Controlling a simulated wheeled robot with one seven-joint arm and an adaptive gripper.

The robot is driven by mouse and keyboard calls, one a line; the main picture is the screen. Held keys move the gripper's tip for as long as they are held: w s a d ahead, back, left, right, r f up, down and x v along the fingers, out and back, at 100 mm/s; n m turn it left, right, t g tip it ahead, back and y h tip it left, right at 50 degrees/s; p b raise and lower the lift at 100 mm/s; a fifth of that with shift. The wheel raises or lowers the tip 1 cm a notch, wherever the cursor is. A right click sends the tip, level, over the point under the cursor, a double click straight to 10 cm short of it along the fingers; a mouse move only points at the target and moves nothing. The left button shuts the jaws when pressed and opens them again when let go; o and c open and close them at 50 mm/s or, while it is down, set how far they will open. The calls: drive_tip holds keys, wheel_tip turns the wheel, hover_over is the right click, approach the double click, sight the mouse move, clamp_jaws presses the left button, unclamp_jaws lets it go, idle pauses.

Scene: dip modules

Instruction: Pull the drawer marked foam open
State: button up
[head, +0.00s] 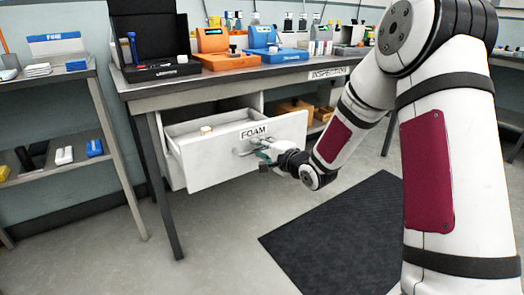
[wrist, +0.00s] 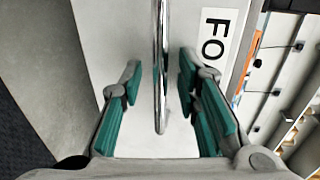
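The white drawer (head: 212,165) marked FOAM stands pulled out from under the workbench, its inside partly showing from above. The metal bar handle (wrist: 160,70) is below the label. My gripper (wrist: 158,85) is at the handle, with the bar between its teal-padded fingers. Gaps show on both sides of the bar, so the gripper is open around it, not clamped.
The workbench (head: 245,82) carries orange and blue devices and an open black case. A shelf rack (head: 70,166) stands at the left. Orange-brown bins (head: 295,110) sit under the bench to the right. A dark mat (head: 340,240) lies on clear floor in front.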

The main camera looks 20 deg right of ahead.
clamp_jaws()
drive_tip(key=shift+f+p+v, duration=0.2)
drive_tip(key=shift+v, duration=0.7)
drive_tip(key=shift+f+p+v, duration=0.2)
drive_tip(key=shift+v, duration=0.7)
drive_tip(key=shift+s, duration=0.1)
unclamp_jaws()
